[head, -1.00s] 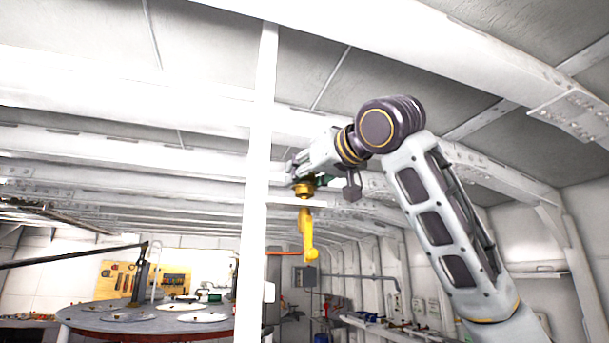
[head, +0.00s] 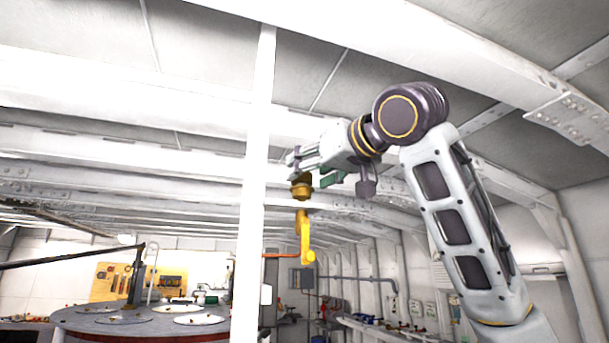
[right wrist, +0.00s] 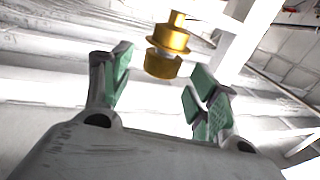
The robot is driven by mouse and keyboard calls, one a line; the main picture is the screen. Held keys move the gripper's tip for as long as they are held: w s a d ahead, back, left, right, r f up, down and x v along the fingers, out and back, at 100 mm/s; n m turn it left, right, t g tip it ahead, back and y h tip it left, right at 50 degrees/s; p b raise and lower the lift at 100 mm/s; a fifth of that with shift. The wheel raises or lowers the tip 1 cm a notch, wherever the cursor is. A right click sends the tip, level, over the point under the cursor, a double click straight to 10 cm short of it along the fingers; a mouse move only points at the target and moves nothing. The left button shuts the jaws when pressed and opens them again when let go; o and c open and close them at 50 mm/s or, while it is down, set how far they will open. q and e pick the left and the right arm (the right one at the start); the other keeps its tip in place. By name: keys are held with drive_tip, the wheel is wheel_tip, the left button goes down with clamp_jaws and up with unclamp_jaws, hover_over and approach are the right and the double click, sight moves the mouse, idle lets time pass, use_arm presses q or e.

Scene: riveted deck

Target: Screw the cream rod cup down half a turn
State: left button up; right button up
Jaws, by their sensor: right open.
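A brass-gold fitting (head: 301,187) hangs near the white post in the head view, with a yellow lever (head: 305,238) below it. In the right wrist view the fitting (right wrist: 168,40) shows a narrow stub, a wide flange, a pale band and a lower brass cylinder. No plainly cream cup shows; I cannot tell which part it is. My right gripper (head: 311,167) is open and empty, just right of and above the fitting in the head view. In the wrist view its green-padded fingers (right wrist: 156,82) stand apart, with the fitting beyond and between them. My left gripper is out of view.
A white vertical post (head: 256,190) stands just left of the fitting. White ceiling beams (head: 110,85) run overhead close to the gripper. A round grey table (head: 145,320) with pale discs stands at the lower left. A dark slanted bar (head: 70,256) crosses at left.

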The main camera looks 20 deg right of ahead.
drive_tip(key=v, duration=0.8)
drive_tip(key=shift+s, duration=0.25)
idle(0.4)
